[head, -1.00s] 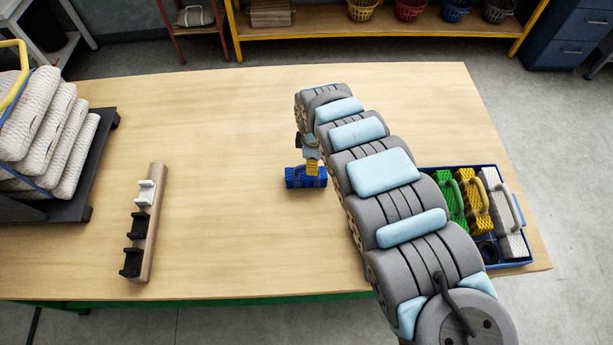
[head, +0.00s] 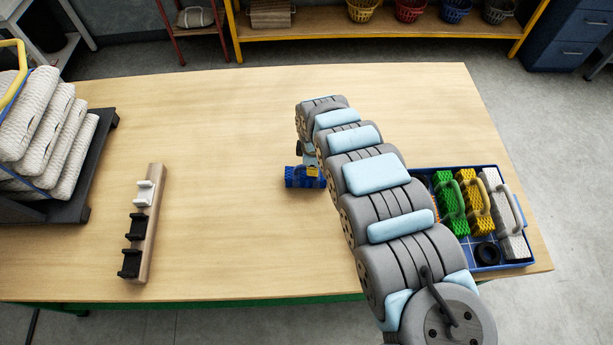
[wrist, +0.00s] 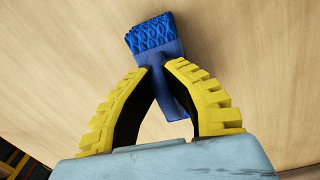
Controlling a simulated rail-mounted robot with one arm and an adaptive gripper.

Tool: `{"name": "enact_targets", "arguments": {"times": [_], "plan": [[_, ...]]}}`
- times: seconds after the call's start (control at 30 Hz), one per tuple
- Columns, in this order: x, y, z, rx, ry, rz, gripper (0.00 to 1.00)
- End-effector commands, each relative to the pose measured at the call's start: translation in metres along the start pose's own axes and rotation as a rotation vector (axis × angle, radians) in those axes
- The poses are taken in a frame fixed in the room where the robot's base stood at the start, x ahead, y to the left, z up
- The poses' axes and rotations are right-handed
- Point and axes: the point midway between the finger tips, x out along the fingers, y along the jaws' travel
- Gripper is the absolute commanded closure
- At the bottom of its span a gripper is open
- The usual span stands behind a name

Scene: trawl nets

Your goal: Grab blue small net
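The small blue net (head: 293,177) is a ridged blue block with a blue handle. It is near the middle of the table in the head view, partly hidden by my arm. In the wrist view the blue net (wrist: 150,36) is straight ahead, its handle running back toward me. My gripper (wrist: 160,68) has two yellow ribbed fingers with black inner faces. Their tips come close together on either side of the handle. I cannot tell whether they press on it. In the head view my gripper (head: 312,171) is right at the net, mostly hidden by my arm.
A blue tray (head: 513,267) at the right holds a green net (head: 449,203), a yellow net (head: 474,204), a white net (head: 505,215) and a black ring. A wooden rack (head: 154,207) with hooks and a dark stand of white rolls are at the left. The table between is clear.

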Motion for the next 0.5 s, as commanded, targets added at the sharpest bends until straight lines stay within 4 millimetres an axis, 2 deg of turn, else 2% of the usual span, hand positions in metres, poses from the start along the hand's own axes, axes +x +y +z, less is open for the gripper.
{"name": "enact_targets", "arguments": {"times": [0.33, 0.5], "plan": [[-0.002, 0.0, -0.001, 0.0, 0.001, -0.001, 1.0], [-0.019, 0.003, 0.0, 0.001, 0.001, 0.003, 1.0]]}}
